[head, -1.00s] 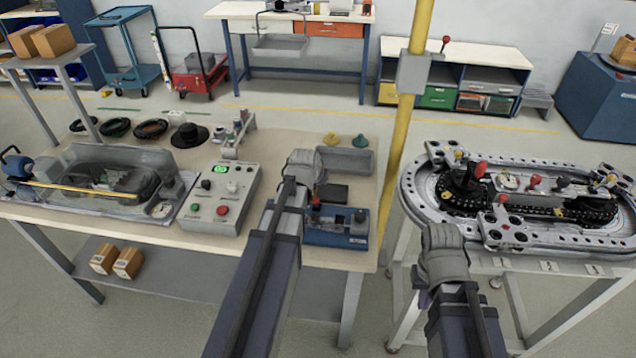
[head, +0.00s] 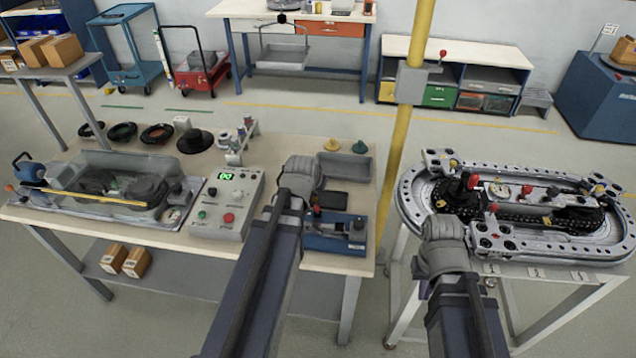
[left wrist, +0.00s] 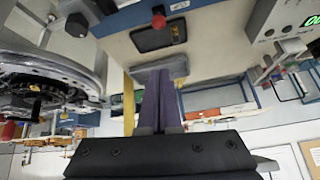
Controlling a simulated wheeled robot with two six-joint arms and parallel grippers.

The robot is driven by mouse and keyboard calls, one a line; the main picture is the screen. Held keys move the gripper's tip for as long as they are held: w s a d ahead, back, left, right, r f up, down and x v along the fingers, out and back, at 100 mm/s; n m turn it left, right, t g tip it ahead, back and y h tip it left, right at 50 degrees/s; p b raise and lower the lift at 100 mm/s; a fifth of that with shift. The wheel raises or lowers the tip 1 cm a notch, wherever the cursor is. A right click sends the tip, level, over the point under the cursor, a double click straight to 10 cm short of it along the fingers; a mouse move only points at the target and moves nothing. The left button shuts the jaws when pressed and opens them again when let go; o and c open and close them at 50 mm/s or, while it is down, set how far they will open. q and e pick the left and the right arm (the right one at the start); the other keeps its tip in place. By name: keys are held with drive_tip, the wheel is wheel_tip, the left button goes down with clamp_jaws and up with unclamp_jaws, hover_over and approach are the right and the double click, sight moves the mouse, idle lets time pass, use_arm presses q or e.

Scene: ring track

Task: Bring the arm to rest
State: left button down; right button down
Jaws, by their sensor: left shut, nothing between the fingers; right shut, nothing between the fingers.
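My left arm (head: 262,270) reaches over the workbench, with its grey wrist (head: 300,178) over the small blue device and dark flat pad. Its fingertips are hidden in the head view. In the left wrist view my left gripper (left wrist: 160,100) has its purple fingers together, with nothing between them. My right arm's grey wrist (head: 443,248) is at the near left edge of the ring track (head: 600,250). I cannot tell whether the right wrist touches the track.
A yellow post (head: 398,150) stands between the workbench (head: 330,262) and the track's stand. A control box (head: 228,205) with a green display, a clear-walled machine (head: 110,185), a grey tray (head: 350,166) and a blue device (head: 335,240) are on the bench.

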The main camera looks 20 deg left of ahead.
use_arm(q)
drive_tip(key=s+d+f+m+g, duration=0.2)
drive_tip(key=s+d+g, duration=0.1)
drive_tip(key=s+d, duration=0.5)
drive_tip(key=s+d+f+m+g, duration=0.2)
drive_tip(key=s+d+g, duration=0.2)
drive_tip(key=s+d, duration=0.5)
drive_tip(key=d, duration=0.6)
drive_tip(key=shift+s+d+m, duration=0.2)
drive_tip(key=shift+s+m, duration=0.05)
drive_tip(key=shift+m, duration=0.05)
